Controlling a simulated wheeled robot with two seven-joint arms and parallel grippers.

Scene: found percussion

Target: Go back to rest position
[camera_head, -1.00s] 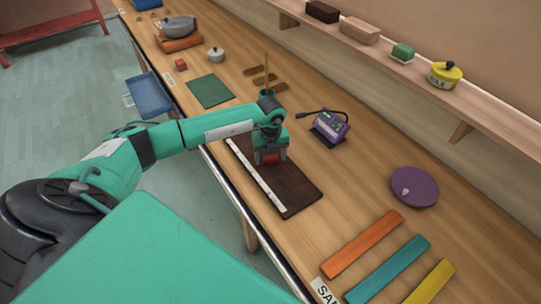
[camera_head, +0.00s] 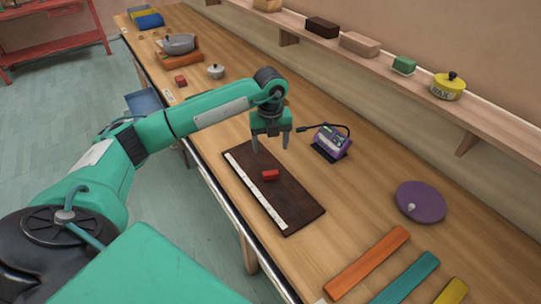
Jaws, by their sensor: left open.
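My left gripper (camera_head: 271,145) hangs open and empty above the far end of a dark brown board (camera_head: 287,201) with a white strip along its left edge. A small red block (camera_head: 270,175) lies on the board, apart from the fingers and below them in the picture. My left arm comes in from the left and reaches over the bench. My right gripper does not show.
The wooden bench (camera_head: 365,203) carries a purple device (camera_head: 331,141), a purple disc (camera_head: 420,202) and orange, teal and yellow bars at the near end. Farther back are a red cube (camera_head: 180,81), a small pot (camera_head: 215,72) and a grey bowl (camera_head: 179,44). A wall shelf (camera_head: 400,80) runs along the right.

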